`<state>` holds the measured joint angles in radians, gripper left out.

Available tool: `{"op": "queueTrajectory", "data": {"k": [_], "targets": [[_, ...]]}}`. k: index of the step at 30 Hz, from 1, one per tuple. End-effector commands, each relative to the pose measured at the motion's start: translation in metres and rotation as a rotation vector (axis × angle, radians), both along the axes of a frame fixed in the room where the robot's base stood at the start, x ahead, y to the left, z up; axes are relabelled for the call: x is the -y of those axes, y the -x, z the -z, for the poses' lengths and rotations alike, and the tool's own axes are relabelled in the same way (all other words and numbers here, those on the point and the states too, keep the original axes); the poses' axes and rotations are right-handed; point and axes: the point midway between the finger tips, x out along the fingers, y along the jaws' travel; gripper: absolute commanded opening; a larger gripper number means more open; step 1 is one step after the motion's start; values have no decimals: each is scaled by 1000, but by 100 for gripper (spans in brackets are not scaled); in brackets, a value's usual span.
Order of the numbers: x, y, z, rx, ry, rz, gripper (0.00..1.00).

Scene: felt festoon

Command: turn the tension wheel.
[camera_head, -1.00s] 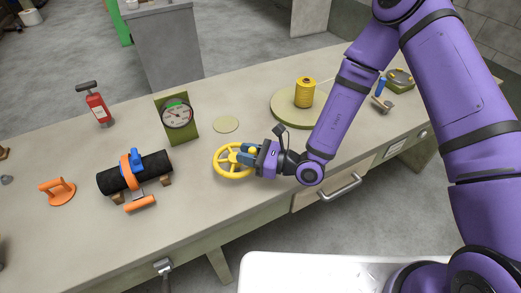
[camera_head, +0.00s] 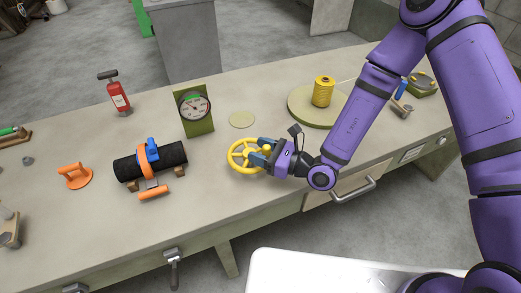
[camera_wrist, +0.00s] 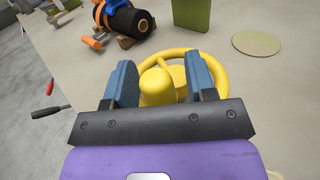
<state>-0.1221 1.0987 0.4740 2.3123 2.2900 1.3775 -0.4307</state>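The tension wheel is a yellow spoked handwheel (camera_head: 231,163) near the front of the bench, with an upright yellow knob (camera_wrist: 158,88). The wheel's rim also shows in the wrist view (camera_wrist: 222,72). My gripper (camera_head: 261,151) reaches over the wheel from the right. In the wrist view its two blue fingers (camera_wrist: 161,80) stand on either side of the knob. A small gap shows between the knob and the right finger; contact on the left is unclear. A round gauge (camera_head: 195,107) on a green stand is behind the wheel; its needle is too small to read.
A black roll (camera_head: 172,160) with an orange clamp lies left of the wheel, with an orange handle (camera_head: 74,176) beyond it. A yellow spool (camera_head: 323,92) sits on a green disc at the right. A flat pale disc (camera_head: 242,119) lies behind the wheel.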

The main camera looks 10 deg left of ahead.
Motion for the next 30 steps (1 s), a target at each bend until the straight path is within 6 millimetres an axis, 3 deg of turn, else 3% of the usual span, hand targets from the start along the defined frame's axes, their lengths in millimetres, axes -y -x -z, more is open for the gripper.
{"op": "queueTrajectory", "data": {"k": [8, 21, 30], "targets": [[17, 4, 0, 0, 1, 2, 51], [90, 25, 0, 0, 1, 3, 51], [104, 30, 0, -1, 0, 0, 51]]}}
